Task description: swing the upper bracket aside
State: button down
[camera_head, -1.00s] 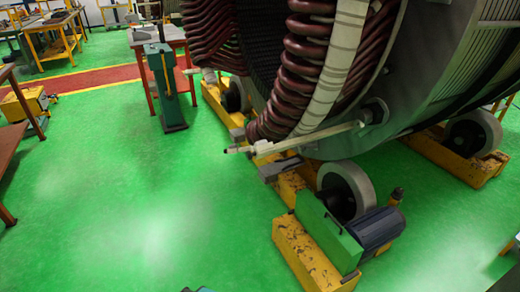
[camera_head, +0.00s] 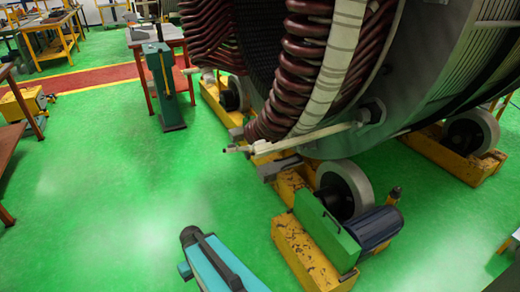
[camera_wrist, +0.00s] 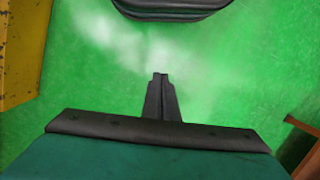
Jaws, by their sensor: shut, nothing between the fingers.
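A pale bar-like bracket (camera_head: 305,137) reaches left from a round bolt on the stator's (camera_head: 400,90) grey end frame, in the middle of the head view. It runs just below the dark red coils, and its free end points left over the floor. I cannot tell for sure that it is the upper bracket. My gripper (camera_wrist: 160,80) shows in the wrist view as dark fingers closed together, empty, above green floor. The bracket is not seen in the wrist view. In the head view, only a teal part of my arm shows, at the bottom, well apart from the bracket.
Yellow roller stands with grey wheels (camera_head: 345,190) and a motor (camera_head: 376,229) stand under the stator. A green post (camera_head: 163,90) stands at the back left, with a table behind it.

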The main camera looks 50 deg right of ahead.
jog(key=w+d+r+m+t+p, duration=0.1)
jog(key=w+d+r+t, duration=0.25)
jog(key=d+r, duration=0.75)
jog(key=w+d+r+m+t, duration=0.15)
jog(key=w+d+r, duration=0.25)
jog(key=d+r, duration=0.75)
jog(key=s+d+r+t+h, duration=0.1)
jog(key=d+r, duration=0.3)
jog(key=r, duration=0.5)
jog(key=s+d+r+t+h, duration=0.1)
jog(key=s+d+r, duration=0.3)
jog(key=r, duration=0.5)
jog(key=s+d+r+t+h, duration=0.1)
jog(key=s+d+r+h, duration=0.1)
jog(key=d+r, duration=0.4)
notch_tip(320, 180, up, 3)
jog(key=shift+s+p, duration=0.4)
jog(key=shift+s, duration=0.15)
jog(key=shift+w+f, duration=0.1)
jog(key=p, duration=0.3)
send_near(258, 153)
jog(key=shift+x, duration=3.15)
jog(key=shift+a, duration=0.1)
